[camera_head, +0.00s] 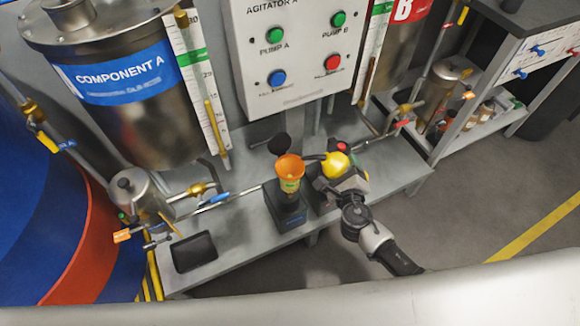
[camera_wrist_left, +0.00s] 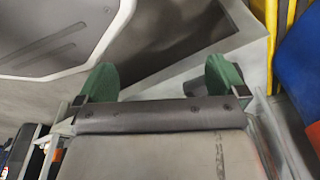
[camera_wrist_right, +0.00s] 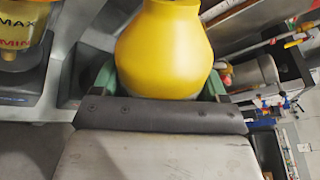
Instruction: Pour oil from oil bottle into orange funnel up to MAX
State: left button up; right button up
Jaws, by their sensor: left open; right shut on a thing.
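The yellow oil bottle (camera_head: 337,163) is held in my right gripper (camera_head: 345,180), just right of the orange funnel (camera_head: 289,170) in the head view. Its thin spout points left toward the funnel's mouth; whether oil flows cannot be seen. The funnel stands on a small dark-based reservoir (camera_head: 290,205). In the right wrist view the bottle (camera_wrist_right: 165,50) fills the space between the green fingers. The reservoir there (camera_wrist_right: 20,65) shows MAX and MIN marks at the left edge; its oil level is unclear. My left gripper (camera_wrist_left: 163,78) is open and empty, seen only in its wrist view.
The grey bench (camera_head: 240,225) carries a black pad (camera_head: 194,251) at left. A round black piece (camera_head: 280,144) is behind the funnel. The Component A tank (camera_head: 125,90) and a button panel (camera_head: 295,50) stand behind. Pipes and valves flank the funnel.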

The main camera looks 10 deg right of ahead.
jog(key=m+b, duration=0.2)
jog(key=shift+d+r+m+t+y, duration=0.15)
jog(key=shift+d+m+t+y, duration=0.15)
jog(key=shift+y, duration=0.1)
jog(key=shift+m+b, duration=0.3)
jog(key=shift+b, duration=0.25)
jog(key=shift+s+d+m+t+b, duration=0.1)
jog(key=shift+d+m+t+b, duration=0.2)
jog(key=shift+m+b, duration=0.6)
jog(key=m+b, duration=0.1)
jog(key=b, duration=0.1)
jog(key=shift+y+b, duration=0.3)
jog(key=shift+y, duration=0.1)
jog(key=shift+d+f+m+t+b, duration=0.1)
jog(key=shift+f+m+t+b, duration=0.3)
jog(key=shift+b, duration=0.45)
pick_arm(q)
jog(key=w+r+t, duration=0.2)
jog(key=w+r, duration=0.2)
jog(key=r, duration=0.7)
jog(key=w+d+r+t+b, duration=0.1)
jog(key=w+r, duration=0.3)
jog(key=r, duration=0.8)
jog(key=shift+d+t+h, duration=0.3)
jog(key=shift+t, duration=0.3)
pick_arm(e)
jog(key=shift+r+m, duration=0.1)
jog(key=shift+m, duration=0.5)
